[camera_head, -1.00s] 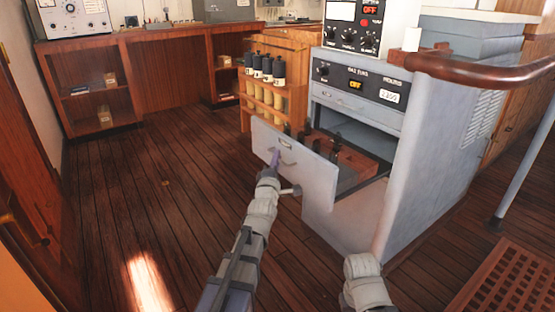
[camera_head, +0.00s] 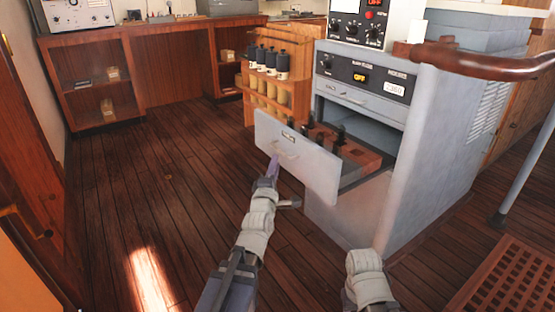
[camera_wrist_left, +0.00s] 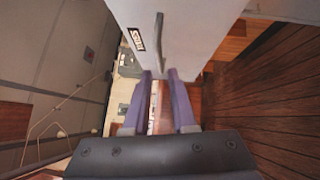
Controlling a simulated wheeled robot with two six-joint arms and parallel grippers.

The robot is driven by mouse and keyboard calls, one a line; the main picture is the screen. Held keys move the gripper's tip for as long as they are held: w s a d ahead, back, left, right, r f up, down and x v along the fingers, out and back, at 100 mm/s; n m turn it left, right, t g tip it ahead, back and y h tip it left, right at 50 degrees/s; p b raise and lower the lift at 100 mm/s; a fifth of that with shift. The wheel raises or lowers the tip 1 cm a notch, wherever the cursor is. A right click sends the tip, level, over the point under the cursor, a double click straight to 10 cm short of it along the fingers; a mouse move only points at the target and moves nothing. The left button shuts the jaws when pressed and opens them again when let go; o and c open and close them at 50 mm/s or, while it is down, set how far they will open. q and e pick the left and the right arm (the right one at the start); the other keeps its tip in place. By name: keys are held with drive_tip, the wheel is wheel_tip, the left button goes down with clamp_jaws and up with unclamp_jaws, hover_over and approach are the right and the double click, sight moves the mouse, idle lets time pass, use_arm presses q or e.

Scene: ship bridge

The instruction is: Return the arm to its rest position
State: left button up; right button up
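My left gripper (camera_head: 273,168) is just in front of the light grey drawer front (camera_head: 306,166), low and left of its handle (camera_head: 286,151). In the left wrist view its two purple fingers (camera_wrist_left: 159,78) are parted with nothing between them. The handle (camera_wrist_left: 158,38) shows there beyond the fingertips, apart from them. The drawer stands pulled out of the grey cabinet (camera_head: 425,140). Inside is a reddish-brown insert (camera_head: 362,156) with several dark upright items. Part of my right arm shows at the bottom, but its gripper is not in view.
A wooden rack (camera_head: 268,97) with several bottles stands left of the drawer. A brown handrail (camera_head: 490,66) runs along the cabinet's right side. Wooden shelves (camera_head: 95,85) line the back left. The plank floor (camera_head: 165,190) at left is clear.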

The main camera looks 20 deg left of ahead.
use_arm(q)
drive_tip(key=shift+s+d, duration=0.1)
drive_tip(key=shift+s, duration=0.5)
